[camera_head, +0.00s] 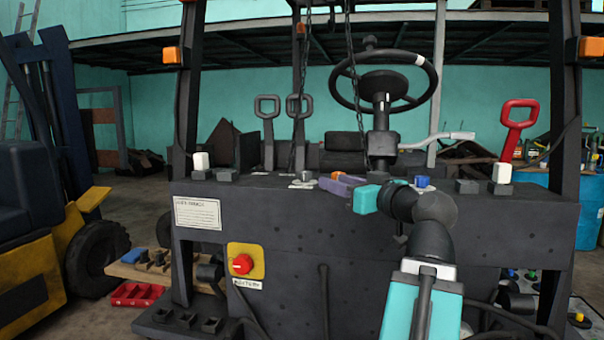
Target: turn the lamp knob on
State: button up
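My arm comes up from the lower right, and its teal wrist ends in my gripper (326,182) over the front edge of the forklift's dash. The grey-purple fingers point left, with an orange patch beside them. They overlap in this view, so their opening cannot be told. A small grey knob (306,176) with pale labels below it stands on the dash just left of the fingertips. It may be the lamp knob, but its label is too small to read. Its turn position is unclear. A gap shows between the knob and fingers; depth is hard to judge.
Two grey levers (268,130) and hanging chains rise behind the dash. The steering wheel (384,82) stands behind my wrist, and a red lever (515,128) is at right. A red battery knob (242,264) sits on a yellow plate on the front panel.

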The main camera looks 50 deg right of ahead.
aim_at(309, 173)
jog(key=shift+w, duration=0.25)
jog(key=p+x, duration=0.3)
jog(key=x, duration=0.1)
jog(key=shift+w+r+p, duration=0.15)
jog(key=shift+w+p, duration=0.1)
jog(key=shift+p, duration=0.15)
jog(key=p+x, duration=0.6)
jog(key=shift+d, duration=0.15)
jog(key=shift+p+x, duration=0.65)
jog(key=shift+x, duration=0.75)
jog(key=shift+c, duration=0.3)
jog(key=shift+f, duration=0.25)
jog(key=c, duration=0.7)
